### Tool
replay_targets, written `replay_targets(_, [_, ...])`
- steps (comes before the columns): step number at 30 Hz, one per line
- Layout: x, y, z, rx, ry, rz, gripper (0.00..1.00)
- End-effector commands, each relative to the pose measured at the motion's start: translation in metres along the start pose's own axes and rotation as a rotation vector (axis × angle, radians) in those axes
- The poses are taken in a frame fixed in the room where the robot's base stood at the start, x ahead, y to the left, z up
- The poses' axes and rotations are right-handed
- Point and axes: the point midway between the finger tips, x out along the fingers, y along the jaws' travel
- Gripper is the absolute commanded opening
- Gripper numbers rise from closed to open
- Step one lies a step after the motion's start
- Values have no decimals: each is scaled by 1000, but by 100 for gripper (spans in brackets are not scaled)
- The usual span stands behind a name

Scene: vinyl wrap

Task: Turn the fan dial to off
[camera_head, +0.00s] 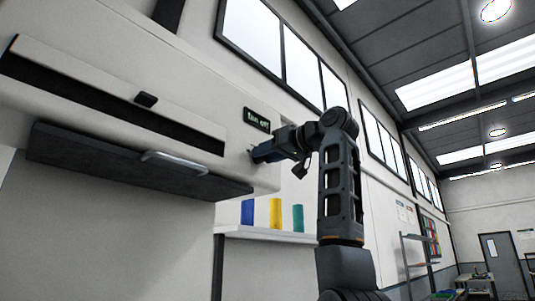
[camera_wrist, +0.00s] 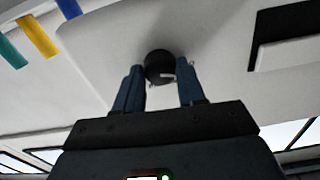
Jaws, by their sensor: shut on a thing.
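The fan dial (camera_wrist: 158,66) is a round black knob on the white housing (camera_wrist: 110,40), with a small light mark at its lower right edge. In the wrist view, my gripper (camera_wrist: 160,72) has one blue finger on each side of the dial and is shut on it. In the head view, my gripper (camera_head: 258,155) reaches the right end of the white housing and mostly hides the dial. A small dark sign (camera_head: 257,119) with green letters, seeming to read "fan off", is just above it.
A dark panel with a metal handle (camera_head: 174,161) is under the housing at left. Blue, yellow (camera_head: 275,214) and green rolls stand on a white shelf (camera_head: 270,235) below my gripper. Windows line the wall above. Open room lies to the right.

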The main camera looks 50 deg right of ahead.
Motion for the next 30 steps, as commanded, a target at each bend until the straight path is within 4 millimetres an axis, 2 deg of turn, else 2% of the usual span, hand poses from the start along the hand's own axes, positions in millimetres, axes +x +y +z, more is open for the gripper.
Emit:
replay_targets(9, [1,1,2,-79,-5,0,9])
replay_targets(22, [1,0,2,-87,-4,0,9])
replay_targets(23, [1,0,2,-87,-4,0,41])
replay_targets(30, [0,0,1,-86,-2,0,64])
